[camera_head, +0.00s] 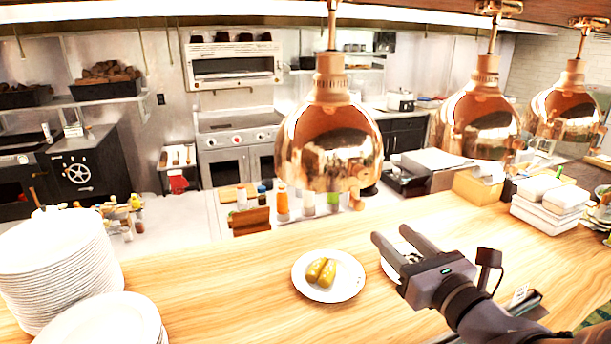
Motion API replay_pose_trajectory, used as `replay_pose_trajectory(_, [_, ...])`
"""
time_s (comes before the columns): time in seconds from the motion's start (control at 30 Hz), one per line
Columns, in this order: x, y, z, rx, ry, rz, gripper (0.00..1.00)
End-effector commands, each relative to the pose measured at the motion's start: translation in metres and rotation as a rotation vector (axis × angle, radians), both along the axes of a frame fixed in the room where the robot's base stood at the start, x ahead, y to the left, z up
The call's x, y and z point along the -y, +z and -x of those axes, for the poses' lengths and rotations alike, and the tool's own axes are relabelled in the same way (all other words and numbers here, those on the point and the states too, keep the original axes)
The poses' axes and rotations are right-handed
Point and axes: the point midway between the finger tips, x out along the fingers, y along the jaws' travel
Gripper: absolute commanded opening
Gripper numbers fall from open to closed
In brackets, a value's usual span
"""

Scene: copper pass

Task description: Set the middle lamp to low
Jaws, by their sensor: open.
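Three copper heat lamps hang in a row above the wooden counter. The nearest lamp (328,150) is largest, at the picture's centre. The middle lamp (472,118) of the three hangs to its right and farther off, and the third lamp (563,112) is at the far right. A small copper knob (356,199) shows on the nearest lamp's lower rim. The middle lamp's control setting is too small to read. My gripper (390,235) is open and empty, low over the counter, below the lamps and between the nearest and middle ones in the picture. It touches no lamp.
Tall plate stacks (60,265) stand at left. White containers (545,205) stand at right. Bottles (282,205) line the far edge.

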Motion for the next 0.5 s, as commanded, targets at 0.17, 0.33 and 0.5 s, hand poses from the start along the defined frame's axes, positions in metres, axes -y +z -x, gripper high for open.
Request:
replay_pose_trajectory(0.17, [-0.019,-0.001,-0.051,-0.001,0.006,0.006,0.45])
replay_pose_trajectory(0.33, [-0.032,0.000,-0.091,-0.001,0.004,0.006,0.45])
replay_pose_trajectory(0.5, [-0.039,0.000,-0.114,-0.001,0.003,0.006,0.45])
